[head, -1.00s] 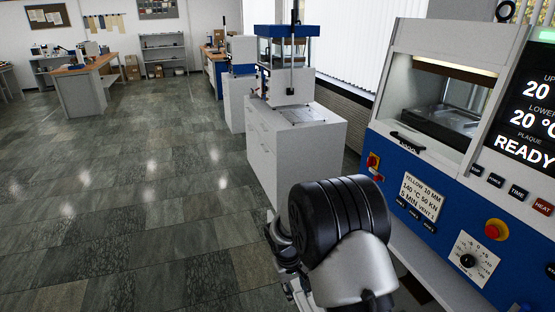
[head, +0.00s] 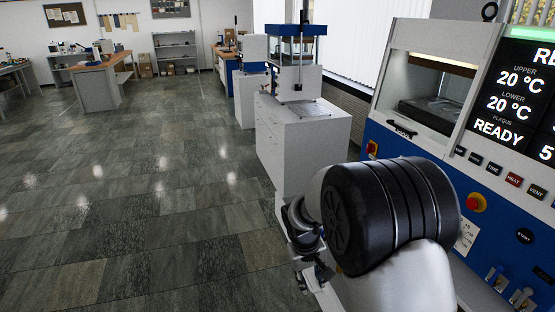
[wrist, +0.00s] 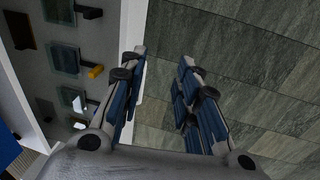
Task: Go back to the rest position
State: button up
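My gripper (wrist: 163,65) shows in the wrist view with its two blue-and-grey fingers spread apart. Nothing is held between them; grey floor tiles show behind the gap. In the head view my arm's black joint and grey link fill the lower right, in front of the press, with part of my wrist hanging below on the left. The fingertips cannot be made out there.
A blue-and-white press (head: 413,145) with a lit display (head: 510,105) stands close on the right. A white cabinet (head: 305,145) carries another press (head: 297,75). The wrist view shows a yellow block (wrist: 95,72) at left. Open floor (head: 130,200) lies left.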

jog(key=s+d+r+m+t, duration=0.1)
jog(key=s+r, duration=0.2)
jog(key=r, duration=0.3)
jog(key=s+d+r, duration=0.2)
jog(key=s+r, duration=0.2)
jog(key=r, duration=0.2)
jog(key=s+d+r+m+t, duration=0.1)
jog(key=s+r, duration=0.3)
jog(key=s, duration=0.7)
jog(key=s+d+r+m+t+y, duration=0.1)
jog(key=s+r, duration=0.4)
jog(key=s, duration=0.6)
jog(key=shift+t+y, duration=0.3)
jog(key=shift+d, duration=0.15)
